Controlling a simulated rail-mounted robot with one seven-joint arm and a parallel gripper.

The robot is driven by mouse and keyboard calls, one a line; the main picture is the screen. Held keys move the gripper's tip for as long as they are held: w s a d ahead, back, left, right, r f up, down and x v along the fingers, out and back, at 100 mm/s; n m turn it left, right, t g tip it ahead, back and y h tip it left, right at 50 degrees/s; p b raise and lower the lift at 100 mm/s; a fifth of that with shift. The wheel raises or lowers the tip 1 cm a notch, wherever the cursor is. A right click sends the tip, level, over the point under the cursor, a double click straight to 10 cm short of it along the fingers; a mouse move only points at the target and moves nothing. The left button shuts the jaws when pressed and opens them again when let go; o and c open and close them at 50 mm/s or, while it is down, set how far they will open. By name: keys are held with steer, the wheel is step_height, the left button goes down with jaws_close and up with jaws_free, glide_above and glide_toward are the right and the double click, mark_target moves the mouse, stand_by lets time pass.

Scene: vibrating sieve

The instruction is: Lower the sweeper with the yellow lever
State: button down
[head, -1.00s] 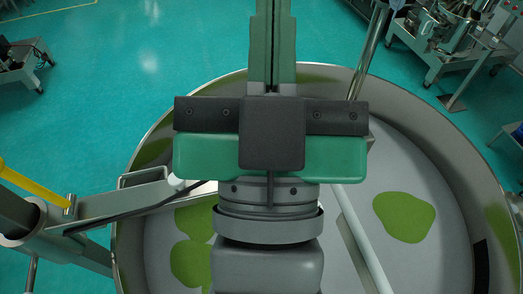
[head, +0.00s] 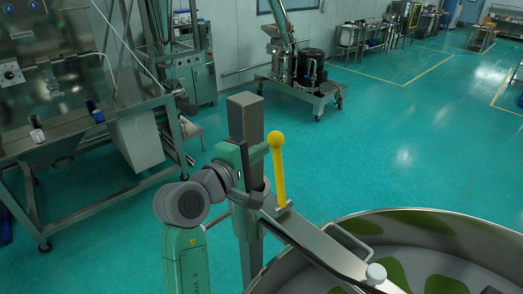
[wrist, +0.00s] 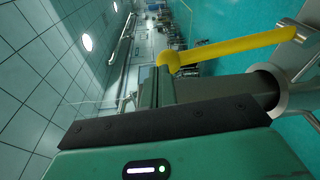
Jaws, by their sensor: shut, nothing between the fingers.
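The yellow lever (head: 279,175) stands nearly upright on the sweeper's metal arm, with a round knob on top. The sweeper arm (head: 318,243) runs from a square grey post (head: 246,122) out over the round sieve (head: 360,222). My gripper (head: 261,151) is just left of the lever's upper part, near the knob, and looks shut and empty. In the wrist view my gripper's fingers (wrist: 157,88) are together close to the knob of the lever (wrist: 235,47). Whether they touch it I cannot tell. The sweeper's lower part is out of view.
A steel machine bench (head: 75,130) stands at the left. A wheeled machine (head: 292,85) is on the floor behind the post. Green patches (head: 428,221) mark the sieve's inside. The floor right of the lever is clear.

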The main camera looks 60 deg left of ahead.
mark_target(253, 143)
steer(key=s+a+f+n, duration=0.3)
steer(key=s+a+n, duration=0.1)
steer(key=s+a, duration=0.1)
steer(key=shift+a+f+g, duration=0.3)
steer(key=shift+f+g, duration=0.1)
steer(key=x, duration=0.4)
steer(key=p+x, duration=0.1)
steer(key=x, duration=0.4)
steer(key=shift+w+a+r, duration=0.1)
steer(key=shift+r, duration=0.15)
steer(key=d+p, duration=0.1)
steer(key=w+d+r, duration=0.1)
steer(key=d, duration=0.1)
steer(key=shift+w+d+r+p, duration=0.1)
steer(key=shift+d+r+p, duration=0.1)
steer(key=shift+p, duration=0.2)
